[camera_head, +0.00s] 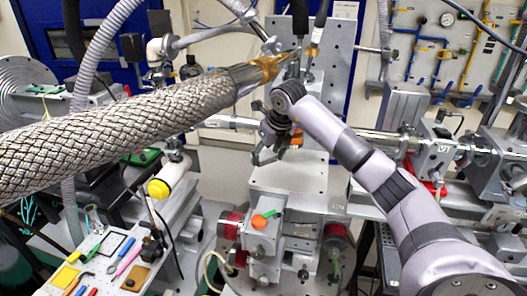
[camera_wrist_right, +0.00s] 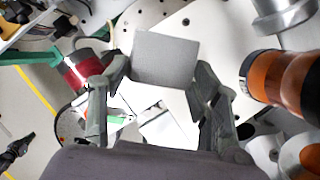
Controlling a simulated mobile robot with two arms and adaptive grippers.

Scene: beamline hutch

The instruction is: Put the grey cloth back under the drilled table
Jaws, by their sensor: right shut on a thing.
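My right gripper (camera_head: 266,152) is in the middle of the head view, over a pale plate on a stage. In the right wrist view, its two fingers (camera_wrist_right: 164,72) are closed on the sides of a flat grey square piece (camera_wrist_right: 165,58), which looks like the grey cloth. My left gripper is not in view.
A thick braided hose (camera_head: 120,135) crosses the left and centre close to the head camera. The stage (camera_head: 290,172) carries red-ended motors (camera_head: 230,225) and an orange knob (camera_head: 262,219). A tool tray (camera_head: 105,262) stands lower left. Beamline hardware (camera_head: 435,150) fills the right.

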